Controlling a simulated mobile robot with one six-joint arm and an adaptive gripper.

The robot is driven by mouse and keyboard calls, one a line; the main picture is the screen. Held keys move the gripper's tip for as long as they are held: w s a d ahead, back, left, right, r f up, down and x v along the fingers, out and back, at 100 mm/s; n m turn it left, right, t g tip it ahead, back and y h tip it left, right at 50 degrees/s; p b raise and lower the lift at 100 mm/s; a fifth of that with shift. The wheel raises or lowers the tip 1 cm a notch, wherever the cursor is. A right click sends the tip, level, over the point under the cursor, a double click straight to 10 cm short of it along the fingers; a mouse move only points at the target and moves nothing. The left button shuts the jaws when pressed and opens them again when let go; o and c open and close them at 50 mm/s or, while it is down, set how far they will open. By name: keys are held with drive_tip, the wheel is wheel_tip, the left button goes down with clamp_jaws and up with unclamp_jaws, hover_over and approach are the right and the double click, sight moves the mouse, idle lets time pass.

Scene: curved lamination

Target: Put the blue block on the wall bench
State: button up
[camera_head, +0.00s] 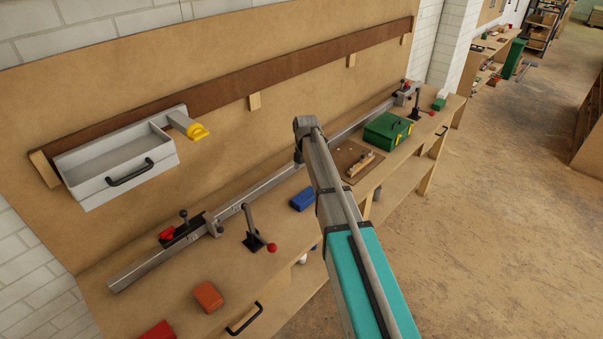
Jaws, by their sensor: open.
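The blue block (302,200) lies on the top of the long wooden bench (180,281) that runs along the board wall. It is just left of my arm, which crosses the picture from the lower right up to the middle. The bench is the only wall bench I can make out clearly. My gripper does not show; the far end of my arm hides whatever is behind it.
A grey clamp rail (265,188) runs along the bench. A red-knobbed clamp (257,231) stands left of the blue block. An orange block (208,296), a red block (159,331) and a green toolbox (388,130) also sit there. Open floor (480,230) is at right.

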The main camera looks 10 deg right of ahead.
drive_tip(key=shift+s, duration=0.1)
drive_tip(key=s+a+m, duration=0.1)
drive_tip(key=s+m, duration=2.4)
drive_tip(key=s, duration=0.4)
drive_tip(key=shift+a, duration=0.2)
